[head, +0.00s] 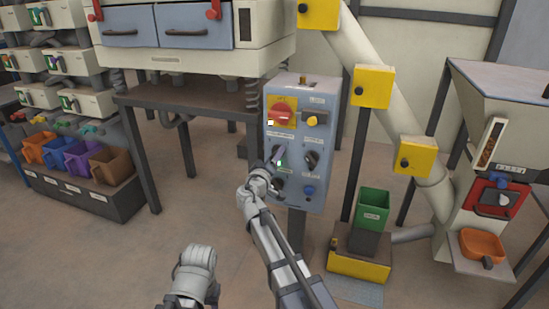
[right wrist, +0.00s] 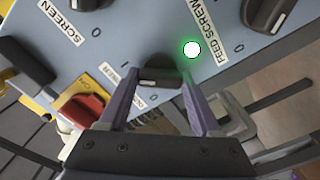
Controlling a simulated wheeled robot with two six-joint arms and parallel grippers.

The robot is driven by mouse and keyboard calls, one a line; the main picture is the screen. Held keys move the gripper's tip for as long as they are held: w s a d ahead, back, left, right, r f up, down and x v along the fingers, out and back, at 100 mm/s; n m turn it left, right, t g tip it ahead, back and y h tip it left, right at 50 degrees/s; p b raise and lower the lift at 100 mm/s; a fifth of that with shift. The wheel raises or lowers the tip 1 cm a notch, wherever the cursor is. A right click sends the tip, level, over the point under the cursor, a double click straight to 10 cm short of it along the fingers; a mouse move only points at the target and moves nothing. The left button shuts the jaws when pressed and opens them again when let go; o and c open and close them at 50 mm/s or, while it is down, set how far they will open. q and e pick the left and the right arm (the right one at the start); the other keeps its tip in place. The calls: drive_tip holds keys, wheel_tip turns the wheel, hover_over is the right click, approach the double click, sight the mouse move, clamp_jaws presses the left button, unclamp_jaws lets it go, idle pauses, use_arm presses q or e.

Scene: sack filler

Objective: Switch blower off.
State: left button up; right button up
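The grey-blue control panel (head: 294,190) stands on a post in the middle of the head view. My right gripper (head: 280,154) is at its middle-left knob, seen from behind and small. In the right wrist view its two purple fingers (right wrist: 160,88) stand on either side of a black knob (right wrist: 160,66) and appear to touch its ends. A lamp (right wrist: 192,49) beside that knob glows green. The small label near the knob is partly covered, so I cannot read its name. My left gripper does not show.
Close by are knobs labelled SCREEN (right wrist: 24,55) and FEED SCREW (right wrist: 268,12), and a red switch (head: 281,114) on yellow. Colored bins (head: 82,160) are left.

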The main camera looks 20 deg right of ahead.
drive_tip(key=c, duration=0.8)
drive_tip(key=shift+c, duration=0.2)
drive_tip(key=shift+n, duration=7.9)
